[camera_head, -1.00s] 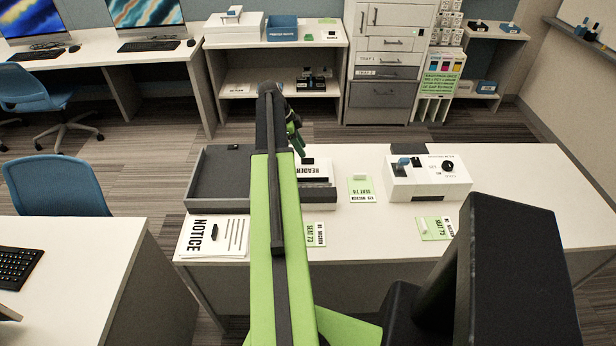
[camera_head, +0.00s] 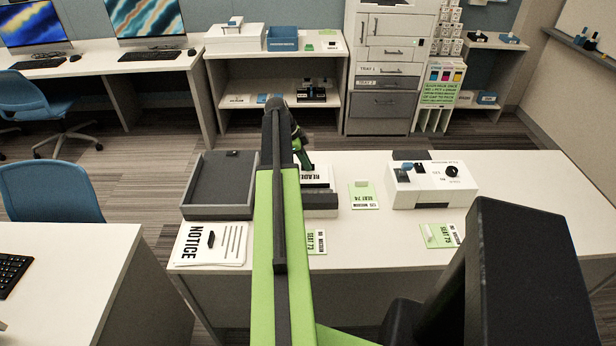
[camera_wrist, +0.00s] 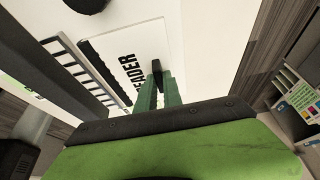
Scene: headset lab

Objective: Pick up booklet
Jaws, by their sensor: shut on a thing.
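The booklet (camera_head: 320,174) is white with black "READER" lettering, at the dark holder on the white table, partly behind my arm. It also shows in the wrist view (camera_wrist: 138,52), with a dark strip along its left side.
A dark open tray (camera_head: 219,207) and a NOTICE sheet (camera_head: 207,256) lie left of my arm. Seat cards (camera_head: 364,196) and a white box with knobs (camera_head: 430,188) stand to the right. A dark block (camera_head: 320,204) sits just in front of the booklet. The table's right end is clear.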

